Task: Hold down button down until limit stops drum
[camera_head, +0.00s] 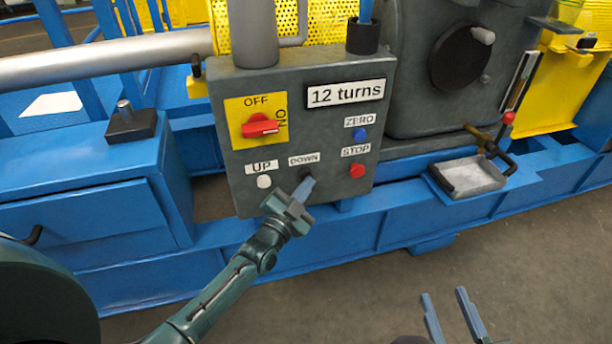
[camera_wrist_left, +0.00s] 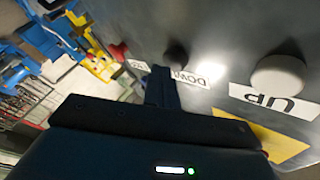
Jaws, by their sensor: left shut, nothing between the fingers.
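The grey control box (camera_head: 290,110) carries a display (camera_head: 346,93) reading "12 turns". The DOWN label (camera_head: 304,159) sits above my left gripper (camera_head: 308,184), which is shut and empty, its tips at the DOWN button. The head view mostly hides that button; the left wrist view shows it as a dark knob (camera_wrist_left: 175,53) beside the DOWN label (camera_wrist_left: 190,76), close to the fingertips (camera_wrist_left: 158,72). I cannot tell whether they touch. The white UP button (camera_head: 264,181) is left of DOWN. My right gripper (camera_head: 444,293) is open and empty, low at right. I cannot make out the drum.
A red rotary switch (camera_head: 260,127) lies horizontal, toward ON. The blue ZERO button (camera_head: 360,134) and red STOP button (camera_head: 357,171) are right of DOWN. A grey tray (camera_head: 470,178) and red-knobbed lever (camera_head: 508,118) stand farther right. The floor in front is clear.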

